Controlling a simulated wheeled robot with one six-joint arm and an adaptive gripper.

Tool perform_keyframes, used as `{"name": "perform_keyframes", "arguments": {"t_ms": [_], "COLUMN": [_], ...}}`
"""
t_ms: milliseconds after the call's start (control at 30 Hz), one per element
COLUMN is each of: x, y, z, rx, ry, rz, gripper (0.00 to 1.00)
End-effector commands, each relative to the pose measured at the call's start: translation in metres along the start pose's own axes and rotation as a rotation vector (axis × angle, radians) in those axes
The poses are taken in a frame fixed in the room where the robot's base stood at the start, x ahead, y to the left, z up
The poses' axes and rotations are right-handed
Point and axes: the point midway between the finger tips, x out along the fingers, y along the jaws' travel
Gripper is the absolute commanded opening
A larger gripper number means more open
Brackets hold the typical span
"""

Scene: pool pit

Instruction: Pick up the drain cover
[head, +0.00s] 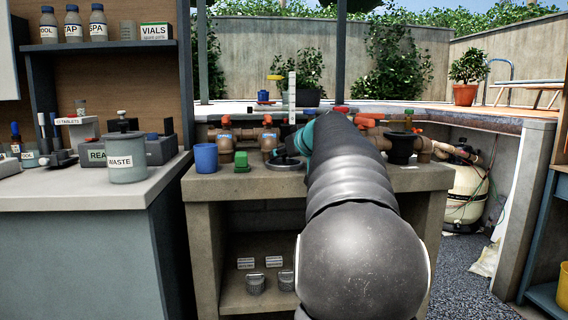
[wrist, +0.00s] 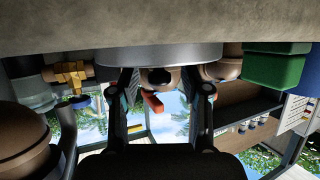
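The drain cover (head: 284,165) looks like a flat, round grey disc and lies on the stone bench top, left of my arm. In the wrist view, which is upside down, the drain cover (wrist: 160,57) shows as a wide grey disc just beyond my fingertips. My gripper (wrist: 160,78) is open, with its two fingers well apart and nothing visible held between them. The fingertips overlap the disc's near edge in this view; I cannot tell whether they touch it. In the head view my gripper (head: 290,150) is mostly hidden by my arm.
A green block (head: 242,161) and a blue cup (head: 206,158) stand left of the cover. Brown pipe valves (head: 225,143) line the back of the bench (head: 215,183). A dark funnel-like part (head: 400,147) stands at right. A waste jar (head: 126,160) stands on the left counter.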

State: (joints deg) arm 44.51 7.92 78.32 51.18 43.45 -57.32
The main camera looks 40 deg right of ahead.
Motion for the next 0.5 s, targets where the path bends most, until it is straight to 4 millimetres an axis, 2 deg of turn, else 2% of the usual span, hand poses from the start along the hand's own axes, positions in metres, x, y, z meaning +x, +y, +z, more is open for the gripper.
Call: {"name": "perform_keyframes", "arguments": {"t_ms": [33,100,167,500], "x": [-0.0001,-0.0001,-0.0001,-0.0007], "y": [0.0001,0.0001,0.0001,0.0001], "z": [0.0002,0.0002,0.0002,-0.0008], "rx": [0.000,0.000,0.000,0.000], "ry": [0.000,0.000,0.000,0.000], "rz": [0.000,0.000,0.000,0.000], "gripper": [0.31,0.13,0.00,0.00]}}
